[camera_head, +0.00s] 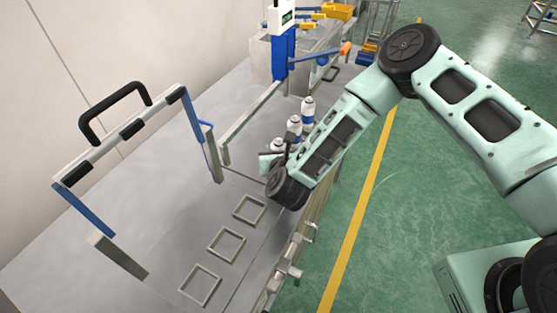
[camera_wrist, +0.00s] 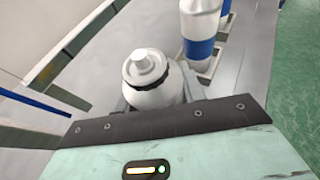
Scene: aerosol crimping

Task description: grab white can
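The white can (camera_wrist: 152,88) has a domed white top, a dark ring and a white nozzle. In the wrist view it stands between the two fingers of my gripper (camera_wrist: 158,98), close to both. Whether the fingers press on it is not clear. In the head view only the top of this can (camera_head: 277,144) shows beside my gripper (camera_head: 271,160), and its lower part is hidden by my wrist.
Two white cans with blue bands, one (camera_head: 294,125) and another (camera_head: 308,104), stand in a row behind. Several empty square holders (camera_head: 227,244) lie on the grey table in front. A frame with a black handle (camera_head: 112,105) stands left. A blue-and-white press (camera_head: 283,45) stands at the back.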

